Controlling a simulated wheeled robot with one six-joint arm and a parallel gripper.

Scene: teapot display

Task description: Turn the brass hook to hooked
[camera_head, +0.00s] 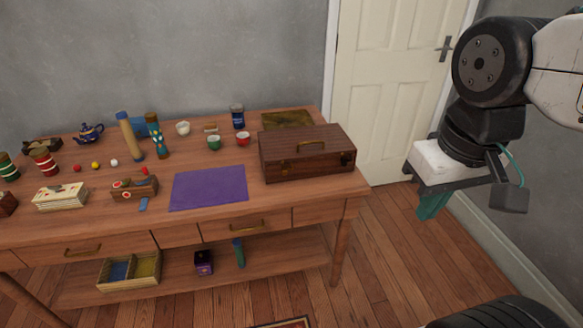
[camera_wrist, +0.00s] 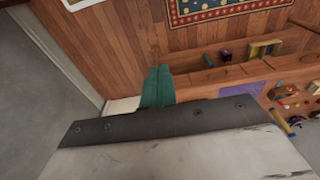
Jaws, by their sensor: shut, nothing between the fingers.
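A dark brown wooden case (camera_head: 290,160) stands shut at the right end of the table, with a brass handle (camera_head: 310,146) on its lid. A small brass fitting (camera_head: 344,158) sits on its front near the right corner. It may be the brass hook, but it is too small for me to tell its position. My gripper (camera_head: 432,206) hangs in the air to the right of the table, well apart from the case. Its teal fingers are together and hold nothing. They also show in the wrist view (camera_wrist: 157,88).
A purple mat (camera_head: 208,188) lies left of the case. Cups, a blue teapot (camera_head: 89,133), tall bottles and small boxes crowd the table's left and back. A divided tray (camera_head: 129,270) sits on the lower shelf. The floor between table and door (camera_head: 390,90) is clear.

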